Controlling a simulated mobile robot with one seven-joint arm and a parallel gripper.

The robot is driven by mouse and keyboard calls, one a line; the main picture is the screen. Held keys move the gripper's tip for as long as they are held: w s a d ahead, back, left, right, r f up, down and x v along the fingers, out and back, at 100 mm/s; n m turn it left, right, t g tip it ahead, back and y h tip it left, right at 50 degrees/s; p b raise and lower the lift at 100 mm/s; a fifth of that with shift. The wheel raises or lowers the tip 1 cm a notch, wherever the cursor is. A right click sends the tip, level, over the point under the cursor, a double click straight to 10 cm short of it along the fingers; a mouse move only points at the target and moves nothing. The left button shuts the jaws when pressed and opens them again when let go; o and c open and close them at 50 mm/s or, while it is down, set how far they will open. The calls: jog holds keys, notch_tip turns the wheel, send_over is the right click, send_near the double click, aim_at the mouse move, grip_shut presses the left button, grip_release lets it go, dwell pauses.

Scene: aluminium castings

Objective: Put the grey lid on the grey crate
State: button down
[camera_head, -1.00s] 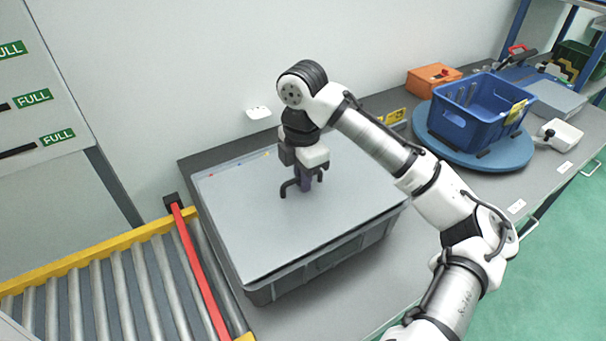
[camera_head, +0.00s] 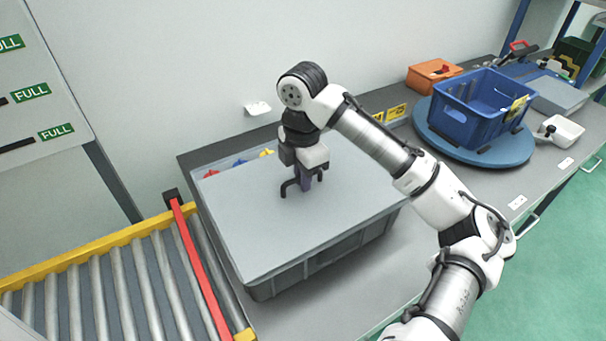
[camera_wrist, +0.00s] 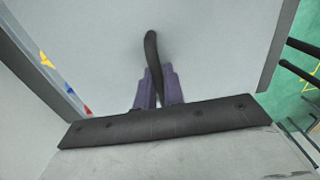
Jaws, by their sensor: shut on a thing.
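The grey lid (camera_head: 245,220) is a flat panel with a black arched handle (camera_head: 286,189). It lies over the grey crate (camera_head: 325,262), covering most of its opening. A strip along the crate's back stays uncovered, with red, blue and yellow items showing there. Whether the lid touches the rim or hovers just above it, I cannot tell. My gripper (camera_head: 305,184) points down over the lid's middle, shut on the handle. In the wrist view the purple fingers (camera_wrist: 158,88) close around the handle (camera_wrist: 151,48), and the lid (camera_wrist: 215,50) fills most of the picture.
A roller conveyor (camera_head: 110,285) with a red bar (camera_head: 198,265) stands left of the crate. A blue crate (camera_head: 455,122) sits on a blue round turntable (camera_head: 520,150) at the right, with an orange box (camera_head: 432,75) behind. The wall is close behind the bench.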

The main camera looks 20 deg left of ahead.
jog(key=shift+f, duration=0.4)
jog(key=c, duration=1.4)
grip_release()
jog(key=shift+r, duration=0.15)
notch_tip(320, 180, up, 14)
jog(key=b, duration=0.1)
jog(key=shift+f+b, duration=0.2)
jog(key=shift+b, duration=0.1)
